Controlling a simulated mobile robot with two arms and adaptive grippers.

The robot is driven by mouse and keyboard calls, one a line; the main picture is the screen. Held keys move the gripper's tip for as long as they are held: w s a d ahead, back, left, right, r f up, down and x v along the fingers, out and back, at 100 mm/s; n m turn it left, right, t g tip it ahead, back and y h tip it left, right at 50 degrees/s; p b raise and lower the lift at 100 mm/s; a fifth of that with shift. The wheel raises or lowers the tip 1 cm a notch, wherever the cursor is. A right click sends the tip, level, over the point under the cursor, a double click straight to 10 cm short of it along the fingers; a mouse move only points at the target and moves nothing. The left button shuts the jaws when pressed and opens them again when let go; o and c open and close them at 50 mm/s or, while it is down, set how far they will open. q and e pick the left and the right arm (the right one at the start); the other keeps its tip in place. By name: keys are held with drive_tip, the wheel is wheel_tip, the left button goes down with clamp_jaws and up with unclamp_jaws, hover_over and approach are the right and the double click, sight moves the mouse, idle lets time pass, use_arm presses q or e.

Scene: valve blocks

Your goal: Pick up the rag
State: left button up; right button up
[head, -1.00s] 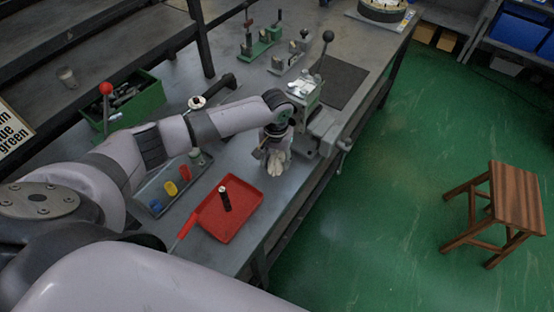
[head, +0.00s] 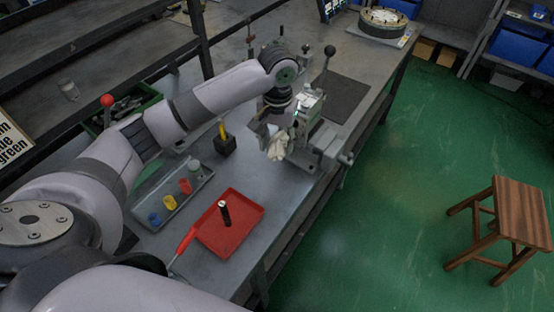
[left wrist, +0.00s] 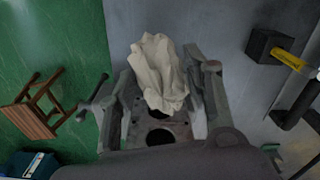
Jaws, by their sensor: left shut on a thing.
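The rag (head: 277,147) is a crumpled cream-white cloth. My left gripper (head: 271,128) is shut on it and holds it beside the grey vise on the workbench, seemingly above the bench top. In the left wrist view the rag (left wrist: 160,72) bunches up between the fingers of my left gripper (left wrist: 160,90), and its folds hide part of what lies beneath. My right gripper does not show.
The grey vise (head: 330,140) stands at the bench's right edge. A red tray (head: 242,203) holds a black cylinder. A grey tray (head: 172,202) holds small coloured parts. A wooden stool (head: 507,208) stands on the green floor.

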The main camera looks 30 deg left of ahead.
sight(277, 140)
use_arm(q)
wheel_tip(277, 140, up, 14)
drive_tip(key=shift+f+p, duration=0.15)
drive_tip(key=shift+p, duration=0.25)
